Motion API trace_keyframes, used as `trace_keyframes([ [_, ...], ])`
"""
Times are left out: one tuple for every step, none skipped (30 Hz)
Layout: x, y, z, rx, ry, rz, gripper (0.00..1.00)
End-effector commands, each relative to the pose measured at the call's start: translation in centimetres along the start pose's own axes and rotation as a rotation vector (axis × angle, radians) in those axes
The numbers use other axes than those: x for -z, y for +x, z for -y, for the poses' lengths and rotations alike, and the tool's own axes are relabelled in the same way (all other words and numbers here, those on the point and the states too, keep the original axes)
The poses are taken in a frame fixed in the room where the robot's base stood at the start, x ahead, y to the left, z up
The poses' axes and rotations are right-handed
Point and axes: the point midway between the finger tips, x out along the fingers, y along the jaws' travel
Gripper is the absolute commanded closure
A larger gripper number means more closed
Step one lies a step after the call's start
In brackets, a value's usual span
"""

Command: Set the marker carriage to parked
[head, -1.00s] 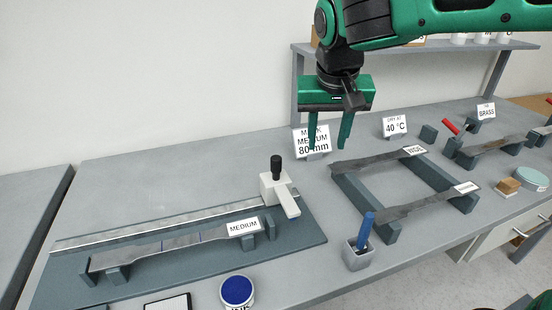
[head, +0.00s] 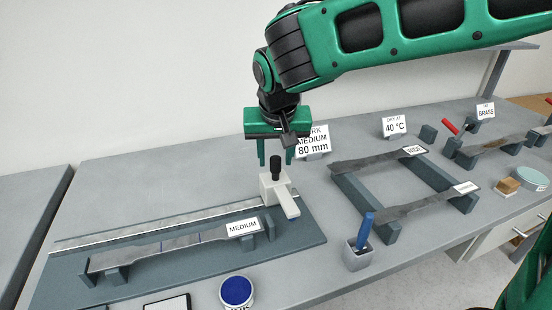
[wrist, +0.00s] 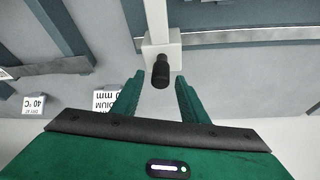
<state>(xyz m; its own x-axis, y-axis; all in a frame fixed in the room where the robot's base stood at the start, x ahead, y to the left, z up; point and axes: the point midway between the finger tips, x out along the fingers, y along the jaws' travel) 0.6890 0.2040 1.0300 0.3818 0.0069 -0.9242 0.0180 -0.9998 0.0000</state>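The marker carriage (head: 280,198) is a white block with a black knob (head: 275,167) on top and a white arm reaching toward the front. It sits at the right end of the metal rail (head: 160,225). My gripper (head: 275,160) is open, pointing down, with its fingertips around the height of the knob. In the wrist view the knob (wrist: 161,72) stands just beyond and between the open fingertips (wrist: 158,80). The fingers do not appear to touch it. A metal specimen labelled MEDIUM (head: 170,246) lies on supports in front of the rail.
A sign reading MEDIUM 80 mm (head: 313,143) stands right of my gripper, partly hidden by it. A rack with two specimens (head: 372,200) is to the right. A blue-handled tool (head: 365,230) stands in a grey holder, and a blue ink pot (head: 237,291) is at the front.

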Motion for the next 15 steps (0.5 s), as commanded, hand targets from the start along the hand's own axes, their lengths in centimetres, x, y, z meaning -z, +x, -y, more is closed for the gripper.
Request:
trace_keyframes([
  [-0.02,0.51,-0.03,-0.001,0.000,0.001,0.60],
  [-0.02,0.72,-0.03,-0.001,0.000,0.001,0.60],
  [-0.03,0.93,-0.04,-0.001,0.001,0.001,0.60],
  [-0.04,1.04,-0.05,-0.001,0.001,0.001,0.60],
  [-0.04,1.13,-0.05,-0.001,0.001,0.001,0.60],
  [-0.04,1.21,-0.05,-0.001,0.001,0.001,0.60],
  [-0.04,1.24,-0.05,0.000,0.001,0.001,0.60],
  [-0.03,1.26,-0.05,0.000,0.001,0.000,0.60],
  [-0.03,1.26,-0.05,0.000,0.001,0.000,0.60],
  [-0.02,1.26,-0.05,0.000,0.001,0.000,0.60],
  [-0.02,1.25,-0.04,0.000,0.000,0.000,0.60],
  [-0.02,1.25,-0.04,0.000,0.000,0.000,0.60],
  [-0.02,1.24,-0.04,0.000,0.000,0.000,0.60],
  [-0.02,1.24,-0.04,0.000,0.000,0.000,0.63],
  [-0.02,1.23,-0.04,0.000,0.000,0.000,0.72],
])
